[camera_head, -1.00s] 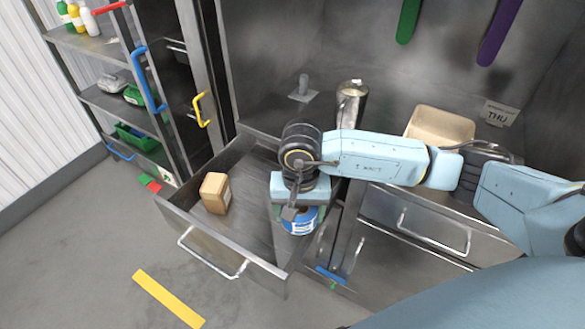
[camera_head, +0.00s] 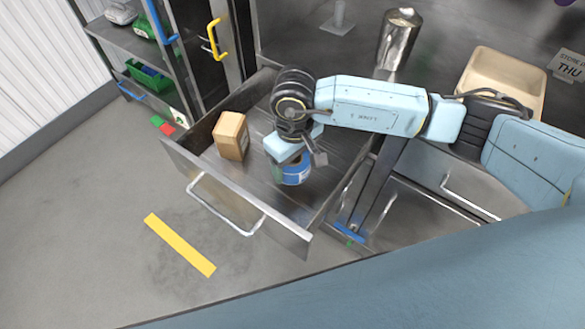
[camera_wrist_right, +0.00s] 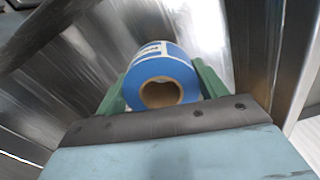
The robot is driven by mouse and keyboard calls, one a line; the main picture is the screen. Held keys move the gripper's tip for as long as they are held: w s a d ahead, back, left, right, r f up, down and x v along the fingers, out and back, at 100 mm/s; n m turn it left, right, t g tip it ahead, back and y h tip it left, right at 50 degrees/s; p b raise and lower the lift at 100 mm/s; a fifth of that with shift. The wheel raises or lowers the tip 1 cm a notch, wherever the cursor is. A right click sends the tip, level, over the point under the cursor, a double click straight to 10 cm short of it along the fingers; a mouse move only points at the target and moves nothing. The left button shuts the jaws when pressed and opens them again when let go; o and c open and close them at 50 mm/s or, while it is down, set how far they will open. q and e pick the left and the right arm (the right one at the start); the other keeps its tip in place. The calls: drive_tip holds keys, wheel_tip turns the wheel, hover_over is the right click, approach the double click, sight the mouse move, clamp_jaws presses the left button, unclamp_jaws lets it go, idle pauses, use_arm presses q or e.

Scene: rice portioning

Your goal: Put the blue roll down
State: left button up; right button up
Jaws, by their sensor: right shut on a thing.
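The blue roll (camera_head: 292,171) has a blue and white label and hangs under my right gripper (camera_head: 291,163), inside the open drawer (camera_head: 262,196). In the right wrist view the blue roll (camera_wrist_right: 164,76) shows its round cardboard core, between the two green fingers of my right gripper (camera_wrist_right: 164,92). The gripper is shut on it. Whether the roll touches the drawer floor I cannot tell. My left gripper is not in view.
A brown box (camera_head: 231,135) stands in the drawer, left of the roll. A metal canister (camera_head: 398,42) and a beige tray (camera_head: 503,82) stand on the counter. The drawer floor between box and roll is clear. A yellow strip (camera_head: 179,245) lies on the floor.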

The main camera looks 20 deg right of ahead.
wheel_tip(320, 180, down, 2)
wheel_tip(320, 180, down, 3)
drive_tip(key=shift+r, duration=0.1)
drive_tip(key=shift+f, duration=0.45)
drive_tip(key=shift+f+b, duration=0.1)
drive_tip(key=shift+b, duration=0.25)
drive_tip(key=o, duration=1)
